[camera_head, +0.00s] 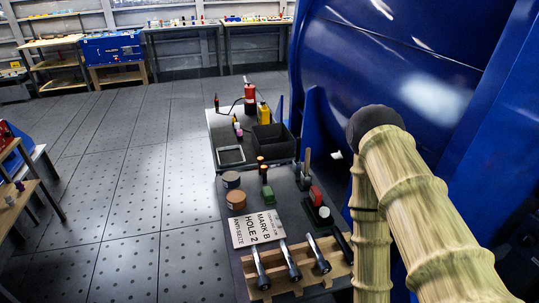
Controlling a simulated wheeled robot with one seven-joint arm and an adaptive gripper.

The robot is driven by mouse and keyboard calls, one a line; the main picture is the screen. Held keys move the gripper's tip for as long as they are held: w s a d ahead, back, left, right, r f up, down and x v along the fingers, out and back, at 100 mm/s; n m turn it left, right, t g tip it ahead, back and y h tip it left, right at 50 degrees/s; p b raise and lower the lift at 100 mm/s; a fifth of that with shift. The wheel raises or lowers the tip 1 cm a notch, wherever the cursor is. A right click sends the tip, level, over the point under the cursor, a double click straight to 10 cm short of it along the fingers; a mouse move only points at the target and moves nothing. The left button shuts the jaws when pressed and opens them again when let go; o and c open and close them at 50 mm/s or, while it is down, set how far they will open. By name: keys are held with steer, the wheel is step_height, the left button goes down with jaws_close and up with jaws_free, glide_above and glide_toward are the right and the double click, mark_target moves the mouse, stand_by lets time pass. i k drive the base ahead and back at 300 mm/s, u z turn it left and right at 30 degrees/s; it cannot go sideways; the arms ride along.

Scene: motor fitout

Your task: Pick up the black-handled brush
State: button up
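I cannot pick out the black-handled brush for certain. On the near grey tabletop (215,188) stand a slim dark upright thing with a light brown top (262,164) and a dark upright tool (307,163). Either might be a brush, but both are too small to tell. My arm, in a pale ribbed sleeve, bends at the right and runs down past the table's right side. My gripper is out of view below the frame.
A sign reading "MARK B HOLE 2" (257,228) lies beside two round tins (235,199). A wooden rack (290,282) holds several metal cylinders. A black bin (273,141) stands farther back. A big blue curved housing (400,50) bounds the right.

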mark_target(299, 140)
steer(key=u, duration=1.65)
steer(key=i, duration=2.45)
steer(key=z, duration=1.8)
